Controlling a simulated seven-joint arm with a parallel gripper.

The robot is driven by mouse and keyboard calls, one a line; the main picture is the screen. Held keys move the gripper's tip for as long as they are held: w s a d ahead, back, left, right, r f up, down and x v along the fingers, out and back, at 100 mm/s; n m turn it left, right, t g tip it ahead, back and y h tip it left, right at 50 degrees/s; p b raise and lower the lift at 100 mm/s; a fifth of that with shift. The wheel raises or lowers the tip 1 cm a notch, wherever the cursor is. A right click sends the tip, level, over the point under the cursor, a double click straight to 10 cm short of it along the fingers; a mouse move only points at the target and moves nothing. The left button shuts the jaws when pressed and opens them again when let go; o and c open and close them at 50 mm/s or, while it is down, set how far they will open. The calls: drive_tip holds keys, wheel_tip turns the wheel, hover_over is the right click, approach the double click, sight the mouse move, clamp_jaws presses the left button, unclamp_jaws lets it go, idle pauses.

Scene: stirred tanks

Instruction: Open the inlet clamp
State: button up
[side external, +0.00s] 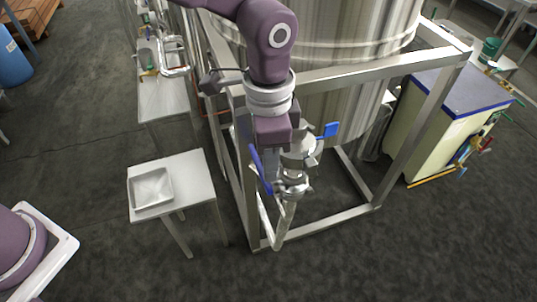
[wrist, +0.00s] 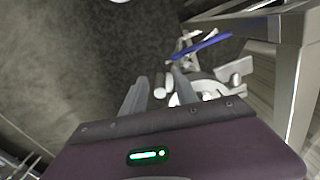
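The steel clamp and pipe fittings (side external: 292,187) sit below the tank, with a blue lever (side external: 260,168) on their left side and a pipe running down. My gripper (side external: 271,176) points down right at these fittings, close behind the blue lever; its fingertips are partly hidden. In the wrist view, my gripper (wrist: 157,86) has its two fingers apart. A small pale metal part (wrist: 160,85) shows between them, with no visible grip on it. The pale clamp fittings (wrist: 208,92) lie just right of the right finger. The blue lever (wrist: 203,46) lies beyond the fingertips.
The steel tank (side external: 335,40) stands in a metal frame (side external: 405,140) whose legs flank my arm. A second blue handle (side external: 330,130) is at the right of the outlet. A small white table (side external: 200,170) with a tray (side external: 151,188) stands left. The floor in front is clear.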

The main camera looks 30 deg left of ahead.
clamp_jaws()
drive_tip(key=shift+r, duration=0.1)
idle(1.2)
